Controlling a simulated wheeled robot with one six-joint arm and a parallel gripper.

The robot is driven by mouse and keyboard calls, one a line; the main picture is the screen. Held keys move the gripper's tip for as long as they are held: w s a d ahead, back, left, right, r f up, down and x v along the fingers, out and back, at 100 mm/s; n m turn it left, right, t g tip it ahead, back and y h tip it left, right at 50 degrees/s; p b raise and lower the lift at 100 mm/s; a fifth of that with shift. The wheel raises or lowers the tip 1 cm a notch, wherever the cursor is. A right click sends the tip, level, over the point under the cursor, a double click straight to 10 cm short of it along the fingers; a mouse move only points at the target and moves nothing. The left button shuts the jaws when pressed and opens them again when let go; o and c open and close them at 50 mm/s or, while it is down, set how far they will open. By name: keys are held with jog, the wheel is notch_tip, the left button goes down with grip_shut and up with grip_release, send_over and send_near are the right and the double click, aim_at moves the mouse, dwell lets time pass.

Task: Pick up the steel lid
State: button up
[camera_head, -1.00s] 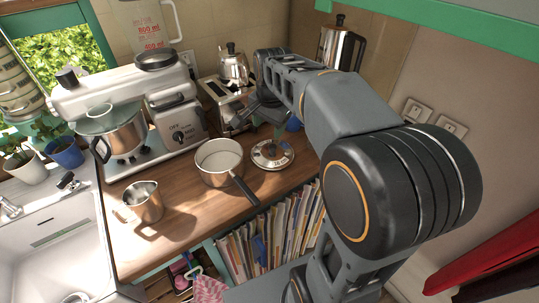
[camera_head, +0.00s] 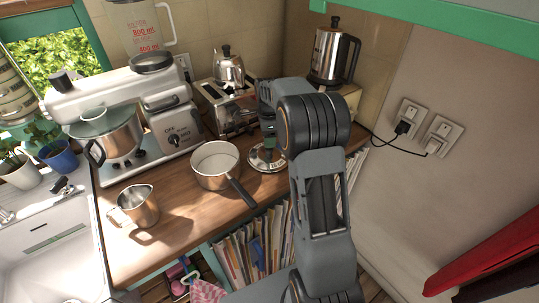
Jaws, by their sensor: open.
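The steel lid (camera_head: 257,163) is a round, shiny disc lying on the wooden counter, right of the small saucepan. My gripper (camera_head: 268,143) points down over the lid and covers its middle and right part. The gripper is open. I cannot tell whether the fingertips touch the lid or hang just above it.
A saucepan (camera_head: 216,160) stands close left of the lid, its dark handle (camera_head: 243,193) pointing to the front. A toaster (camera_head: 229,106) and a stand mixer (camera_head: 120,91) are behind. A steel jug (camera_head: 139,205) stands front left. Files (camera_head: 240,244) sit below the counter edge.

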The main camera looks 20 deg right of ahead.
aim_at(269, 153)
jog(key=shift+d+f+p, duration=0.1)
jog(key=shift+f+p, duration=0.8)
jog(key=shift+f, duration=2.1)
jog(key=c, duration=1.1)
